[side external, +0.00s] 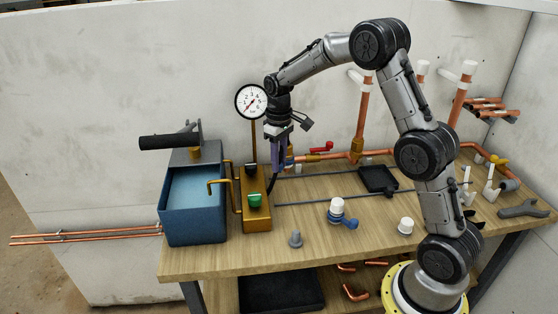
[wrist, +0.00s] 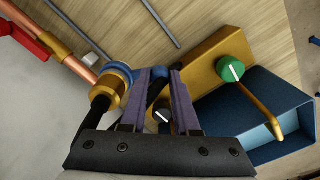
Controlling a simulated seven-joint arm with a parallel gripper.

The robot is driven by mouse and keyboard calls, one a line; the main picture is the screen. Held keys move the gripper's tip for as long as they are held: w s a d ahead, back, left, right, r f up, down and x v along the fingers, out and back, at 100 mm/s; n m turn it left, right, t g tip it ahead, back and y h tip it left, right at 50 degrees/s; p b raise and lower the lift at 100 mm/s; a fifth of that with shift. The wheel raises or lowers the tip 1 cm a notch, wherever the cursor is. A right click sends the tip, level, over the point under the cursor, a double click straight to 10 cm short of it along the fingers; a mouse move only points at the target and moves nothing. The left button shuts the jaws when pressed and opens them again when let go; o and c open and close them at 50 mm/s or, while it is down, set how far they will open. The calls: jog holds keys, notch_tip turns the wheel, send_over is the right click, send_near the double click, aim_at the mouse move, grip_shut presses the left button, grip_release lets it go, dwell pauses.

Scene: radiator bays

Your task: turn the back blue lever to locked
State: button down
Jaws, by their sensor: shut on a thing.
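The back blue lever (wrist: 158,79) shows in the wrist view as a dark blue piece between my fingers. A blue round part beside it sits on a brass valve body (wrist: 104,88). My gripper (wrist: 166,75) has its two purple fingers close together, shut on the lever. In the side view my gripper (side external: 284,163) points down behind and right of the brass block (side external: 256,205). There it hides most of the lever, so its angle cannot be told. A second blue lever (side external: 349,223) with a white cap stands nearer the front of the bench.
A blue open tank (side external: 193,210) stands left of the brass block, which bears a green knob (side external: 254,200) and a pressure gauge (side external: 251,101). A red lever (side external: 321,147) and copper pipes lie behind. A black tray (side external: 378,179) lies right.

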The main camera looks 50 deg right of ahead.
jog(key=shift+s+n, duration=0.15)
jog(key=shift+n, duration=0.15)
jog(key=shift+s+d+r+n, duration=0.1)
jog(key=shift+s+d+n, duration=0.6)
jog(key=shift+n, duration=1.15)
jog(key=shift+s+d+f+n, duration=0.1)
jog(key=shift+s+d+n, duration=0.6)
jog(key=shift+n, duration=1.1)
jog(key=shift+s+d+r+n, duration=0.1)
jog(key=shift+s+d+n, duration=0.55)
jog(key=shift+n, duration=1.2)
jog(key=shift+d+n, duration=0.2)
jog(key=shift+n, duration=0.1)
jog(key=c, duration=0.7)
grip_release()
jog(key=shift+o, duration=0.2)
notch_tip(320, 180, up, 14)
